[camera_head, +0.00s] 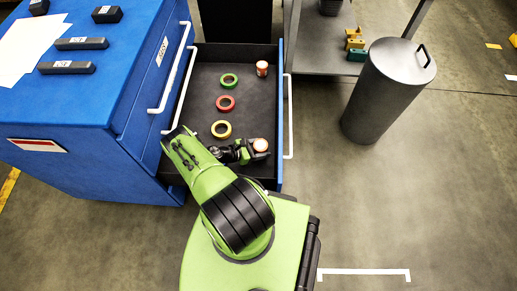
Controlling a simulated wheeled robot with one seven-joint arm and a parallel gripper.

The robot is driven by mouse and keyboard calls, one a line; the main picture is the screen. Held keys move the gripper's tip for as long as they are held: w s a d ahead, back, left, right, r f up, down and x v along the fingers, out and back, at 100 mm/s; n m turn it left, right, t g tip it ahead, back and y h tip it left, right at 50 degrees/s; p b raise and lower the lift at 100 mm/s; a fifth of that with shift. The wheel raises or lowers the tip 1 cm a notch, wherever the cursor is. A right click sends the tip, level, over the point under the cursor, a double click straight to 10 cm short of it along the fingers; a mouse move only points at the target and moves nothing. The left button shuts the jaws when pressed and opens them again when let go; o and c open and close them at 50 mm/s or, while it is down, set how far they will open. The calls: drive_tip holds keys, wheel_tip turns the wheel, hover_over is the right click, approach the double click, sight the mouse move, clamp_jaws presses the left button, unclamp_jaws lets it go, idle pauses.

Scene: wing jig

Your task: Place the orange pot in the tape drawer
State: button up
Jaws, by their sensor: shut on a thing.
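The tape drawer (200,85) is pulled open from the blue cabinet and has a dark floor. Inside lie a green tape roll (228,80), a red tape roll (225,103) and a yellow tape roll (221,129). My gripper (257,149) is shut on an orange pot (260,145), which shows mostly its pale top. The pot is over the near right part of the drawer; I cannot tell whether it touches the floor. A second small orange pot with a white top (262,69) stands at the drawer's far right.
The blue cabinet (110,130) stands on the left, with papers and several dark blocks on top. White handles (288,120) run along the drawer fronts. A grey cylindrical bin (385,95) stands to the right. A grey shelf (318,55) is behind. The floor at lower right is clear.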

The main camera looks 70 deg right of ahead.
drive_tip(key=shift+f, duration=0.2)
drive_tip(key=shift+f, duration=0.45)
drive_tip(key=o, duration=1.2)
drive_tip(key=shift+c, duration=0.2)
drive_tip(key=shift+r, duration=0.45)
drive_tip(key=p+v, duration=0.2)
drive_tip(key=v, duration=1)
drive_tip(key=shift+r, duration=0.2)
